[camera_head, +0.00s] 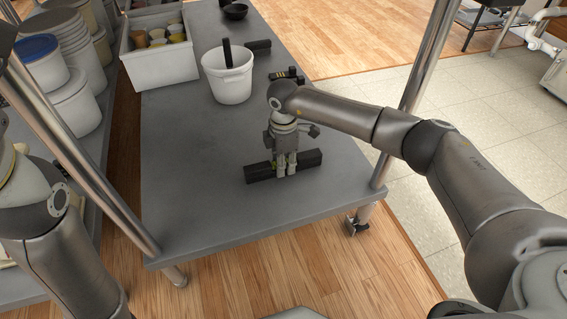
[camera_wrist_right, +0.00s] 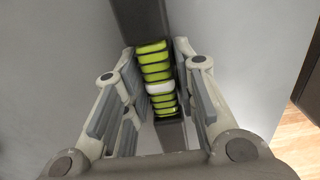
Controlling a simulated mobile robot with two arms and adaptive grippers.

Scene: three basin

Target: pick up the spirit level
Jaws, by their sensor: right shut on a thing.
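The spirit level is a dark bar (camera_head: 311,159) lying across the grey table near its front right part. In the right wrist view its dark body (camera_wrist_right: 143,18) runs between the fingers, with yellow-green segments and one white segment in its middle. My right gripper (camera_head: 285,165) points down over the middle of the bar and is shut on it. In the right wrist view the fingers (camera_wrist_right: 158,75) stand on both sides of the coloured part. I cannot tell any gap between bar and table. My left arm shows at the left, but its gripper is out of view.
The grey table (camera_head: 190,205) has clear room left of the level. A white bucket (camera_head: 228,85) with a dark handle inside, a dark block (camera_head: 258,46) and a black bowl (camera_head: 236,12) stand farther back. A white bin (camera_head: 162,66) holds several cups. Metal posts (camera_head: 420,75) flank the table.

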